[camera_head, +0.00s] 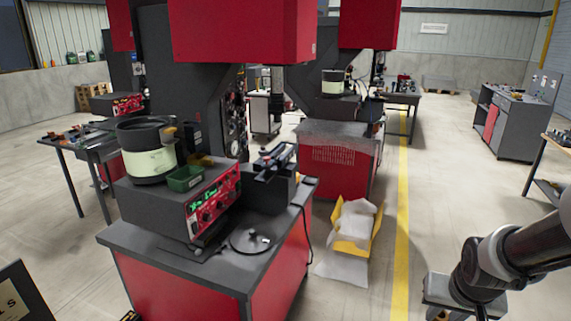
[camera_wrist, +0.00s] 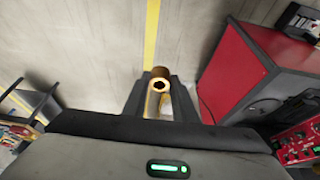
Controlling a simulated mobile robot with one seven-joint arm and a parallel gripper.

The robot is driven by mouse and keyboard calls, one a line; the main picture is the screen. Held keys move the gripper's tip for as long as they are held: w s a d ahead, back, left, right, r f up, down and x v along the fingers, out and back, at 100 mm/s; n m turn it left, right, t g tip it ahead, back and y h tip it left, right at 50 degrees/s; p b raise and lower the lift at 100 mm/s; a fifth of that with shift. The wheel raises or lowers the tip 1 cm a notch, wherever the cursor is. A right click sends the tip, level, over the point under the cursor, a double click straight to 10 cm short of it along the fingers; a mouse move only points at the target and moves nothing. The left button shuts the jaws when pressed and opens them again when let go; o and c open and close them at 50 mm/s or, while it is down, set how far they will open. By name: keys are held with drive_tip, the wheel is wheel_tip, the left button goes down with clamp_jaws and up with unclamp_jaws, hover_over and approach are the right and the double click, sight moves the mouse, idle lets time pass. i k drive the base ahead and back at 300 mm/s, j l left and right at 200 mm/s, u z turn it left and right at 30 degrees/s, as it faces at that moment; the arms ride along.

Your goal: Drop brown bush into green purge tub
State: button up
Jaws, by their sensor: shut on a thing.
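The brown bush (camera_wrist: 159,73) is a short brown-gold ring with a dark hole, seen between my fingers in the wrist view. My gripper (camera_wrist: 158,98) is shut on it, over open floor to the right of the red machine base. In the head view my gripper is at the bottom right, its fingertips cut off or hidden, and the bush does not show. The green purge tub (camera_head: 185,178) is a small open green box on top of the dark control unit, beside the bowl feeder. My gripper is well apart from the tub.
The black bowl feeder (camera_head: 148,160) with a pale band stands left of the tub. A red machine head (camera_head: 243,30) overhangs behind. A dark track unit (camera_head: 270,180) and round plate (camera_head: 250,241) are to the right. An open yellow box (camera_head: 355,225) lies on the floor.

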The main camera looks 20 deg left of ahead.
sight(188, 184)
drive_tip(key=i+u, duration=0.2)
drive_tip(key=i, duration=0.45)
drive_tip(key=i+l+u, duration=0.2)
drive_tip(key=i, duration=0.4)
drive_tip(key=i+u, duration=0.2)
drive_tip(key=u, duration=0.2)
drive_tip(key=i+u, duration=0.2)
drive_tip(key=u, duration=0.2)
drive_tip(key=i+l+u, duration=0.15)
drive_tip(key=u, duration=0.25)
drive_tip(key=i, duration=0.05)
